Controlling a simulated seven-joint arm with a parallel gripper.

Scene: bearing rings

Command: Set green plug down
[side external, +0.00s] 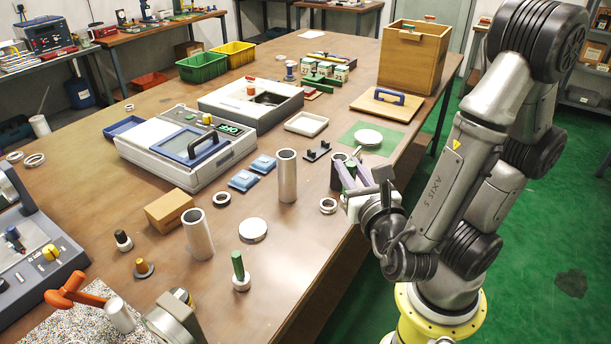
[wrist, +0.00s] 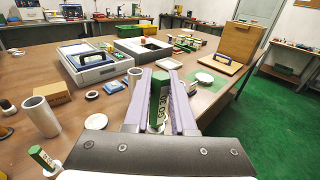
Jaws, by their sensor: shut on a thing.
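My gripper (side external: 352,176) is shut on a green plug (wrist: 158,100) with a white "GO 30" label, held upright between the purple fingers. In the side view only a green sliver of the plug (side external: 348,178) shows; its lower end is hidden by the fingers. My gripper is at the table's right edge, in front of a dark cylinder (side external: 336,172). A second green plug (side external: 238,266) stands in a white ring-like base near the front of the table. It also shows at the lower left of the wrist view (wrist: 41,157).
Metal tubes (side external: 287,176) (side external: 198,236), a ring (side external: 328,206) and a pale disc (side external: 253,230) stand nearby. A green mat (side external: 387,149) with a white disc (side external: 368,136) lies beyond my gripper. The brown tabletop (side external: 300,250) is bare towards the front right.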

